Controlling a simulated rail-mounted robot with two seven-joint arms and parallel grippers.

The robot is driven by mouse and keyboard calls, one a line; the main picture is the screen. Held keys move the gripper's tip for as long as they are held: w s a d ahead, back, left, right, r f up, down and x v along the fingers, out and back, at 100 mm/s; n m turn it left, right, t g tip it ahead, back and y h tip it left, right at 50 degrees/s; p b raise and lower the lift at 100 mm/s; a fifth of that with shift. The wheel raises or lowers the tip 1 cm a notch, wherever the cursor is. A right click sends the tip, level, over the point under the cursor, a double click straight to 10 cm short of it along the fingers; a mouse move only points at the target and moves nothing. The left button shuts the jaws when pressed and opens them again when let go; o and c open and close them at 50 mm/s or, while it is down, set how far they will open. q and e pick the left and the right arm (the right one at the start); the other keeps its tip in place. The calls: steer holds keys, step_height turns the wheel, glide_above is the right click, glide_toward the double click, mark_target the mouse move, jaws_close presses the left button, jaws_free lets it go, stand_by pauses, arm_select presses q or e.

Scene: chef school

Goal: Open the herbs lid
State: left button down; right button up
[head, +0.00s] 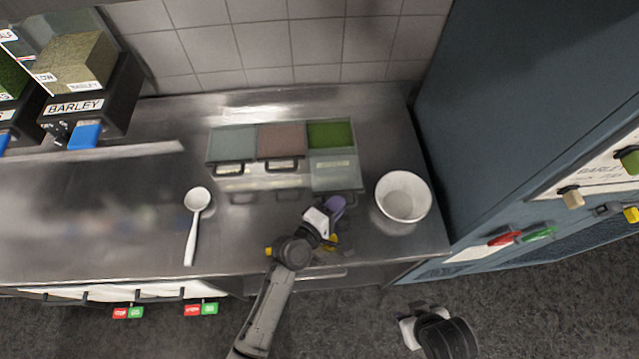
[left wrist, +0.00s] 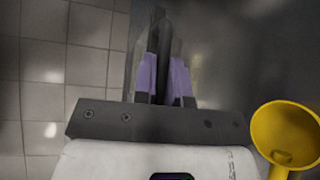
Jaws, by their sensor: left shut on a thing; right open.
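A box with three lidded compartments stands on the steel counter. The right compartment holds green herbs (head: 330,134) and is uncovered. Its clear herbs lid (head: 335,170) is swung forward, toward the front of the counter. The other two lids look closed, with dark handles at the front. My left gripper (head: 335,206), with purple finger pads, is in front of the lid. In the left wrist view its fingers (left wrist: 163,78) are shut on a dark part with clear material around it, seemingly the lid's handle. My right gripper (head: 411,326) is low over the floor, its fingertips unclear.
A white bowl (head: 403,196) stands right of the box, near the left gripper. A white spoon (head: 196,222) lies to the left. A blue cabinet (head: 500,130) bounds the counter on the right; a barley dispenser (head: 85,105) stands left.

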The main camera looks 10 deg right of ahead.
arm_select(q)
steer(key=shift+s, duration=0.1)
steer(key=c, duration=1.2)
jaws_free()
steer(key=shift+o, duration=0.2)
steer(key=v, duration=1.4)
